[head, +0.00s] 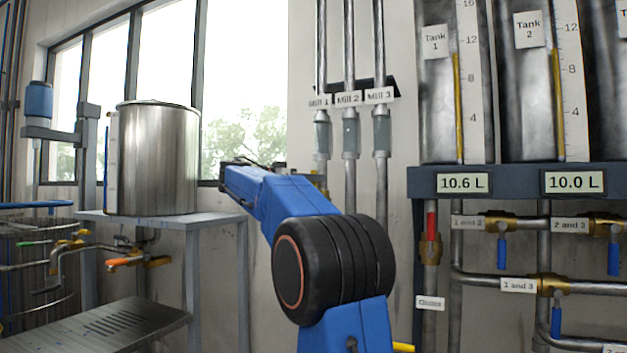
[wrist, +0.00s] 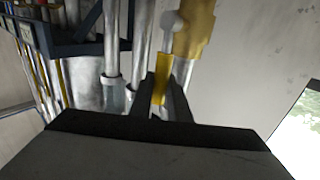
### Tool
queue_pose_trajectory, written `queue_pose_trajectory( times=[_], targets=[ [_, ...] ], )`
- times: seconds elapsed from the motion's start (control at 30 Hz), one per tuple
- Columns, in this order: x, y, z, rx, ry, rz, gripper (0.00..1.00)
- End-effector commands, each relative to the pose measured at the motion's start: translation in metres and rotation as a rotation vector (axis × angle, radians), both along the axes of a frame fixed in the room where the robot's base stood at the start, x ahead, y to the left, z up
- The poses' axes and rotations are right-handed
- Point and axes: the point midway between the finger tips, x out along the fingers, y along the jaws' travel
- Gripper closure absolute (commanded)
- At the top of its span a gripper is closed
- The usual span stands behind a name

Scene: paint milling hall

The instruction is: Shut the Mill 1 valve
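The Mill 1 label (head: 319,101) hangs on the leftmost of three vertical pipes in the head view. Some brass of a valve (head: 320,181) shows on that pipe just behind my arm; the rest is hidden. In the wrist view, a valve's brass body (wrist: 197,32) is at the top, with a yellow handle (wrist: 159,86) reaching towards me. My gripper (wrist: 162,82) has one dark finger on each side of this handle. The fingers look apart, with a narrow gap on the right side. In the head view my gripper is mostly hidden behind my blue arm.
The Mill 2 (head: 348,99) and Mill 3 (head: 380,96) pipes stand close on the right. A steel vessel (head: 152,160) stands on a grey table (head: 218,221) at left. The tank rack (head: 505,178) with valves and pipes is at right.

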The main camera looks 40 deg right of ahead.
Motion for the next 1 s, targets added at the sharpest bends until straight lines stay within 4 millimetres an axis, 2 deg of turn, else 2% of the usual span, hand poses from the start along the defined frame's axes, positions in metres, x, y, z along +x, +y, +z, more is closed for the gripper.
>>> queue_pose_trajectory(
  times=[0.47, 1.0],
  targets=[
    [-0.006, -0.002, 0.000, 0.028, -0.069, 0.000, 1.00],
    [-0.041, -0.016, -0.010, 0.201, -0.489, -0.002, 1.00]
  ],
)
